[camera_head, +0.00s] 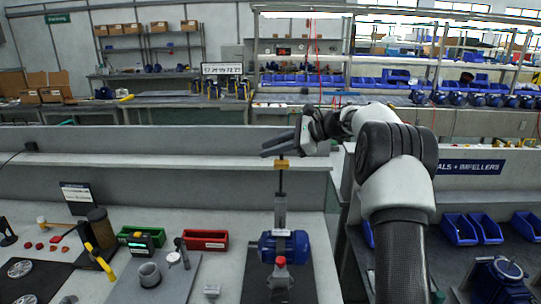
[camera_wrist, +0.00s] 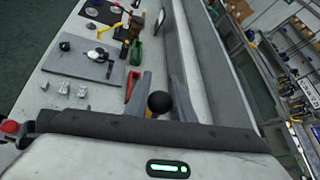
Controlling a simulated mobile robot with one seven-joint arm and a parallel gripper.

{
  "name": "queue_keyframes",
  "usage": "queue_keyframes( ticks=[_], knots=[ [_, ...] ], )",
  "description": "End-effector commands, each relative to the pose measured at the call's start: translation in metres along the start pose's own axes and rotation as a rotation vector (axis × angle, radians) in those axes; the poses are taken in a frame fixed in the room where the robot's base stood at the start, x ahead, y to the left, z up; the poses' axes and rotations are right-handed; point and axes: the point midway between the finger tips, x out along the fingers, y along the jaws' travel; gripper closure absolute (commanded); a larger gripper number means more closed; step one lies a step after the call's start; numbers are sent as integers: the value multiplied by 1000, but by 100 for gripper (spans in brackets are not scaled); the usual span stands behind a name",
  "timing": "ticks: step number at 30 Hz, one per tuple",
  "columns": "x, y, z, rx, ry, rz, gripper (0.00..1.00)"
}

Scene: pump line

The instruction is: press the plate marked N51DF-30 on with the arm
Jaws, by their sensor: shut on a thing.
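My gripper (camera_head: 276,147) is at the top of an upright lever (camera_head: 281,180) with a yellow band, above the work table. In the wrist view its two fingers (camera_wrist: 160,92) are on either side of a round black knob (camera_wrist: 159,104), and it is shut on it. The lever rises from a grey post behind a blue pump body (camera_head: 290,246) with a red knob on its front. The pump stands on a dark mat. No plate with a readable N51DF-30 mark shows; I cannot tell which part carries it.
A red bin (camera_head: 206,240) and a green bin (camera_head: 137,238) stand left of the pump. A grey board (camera_head: 185,283) holds a cylinder and small tools. A ledge (camera_head: 150,160) runs behind the table. Blue bins (camera_head: 459,229) stand lower right.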

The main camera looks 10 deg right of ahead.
Motion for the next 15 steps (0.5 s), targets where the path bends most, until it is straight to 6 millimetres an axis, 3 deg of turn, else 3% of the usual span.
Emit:
queue_keyframes(
  ticks=[6, 15],
  knots=[
    [2, -14, -2, -2, 2, -2, 100],
    [3, -20, -2, -1, 1, -3, 100]
  ],
)
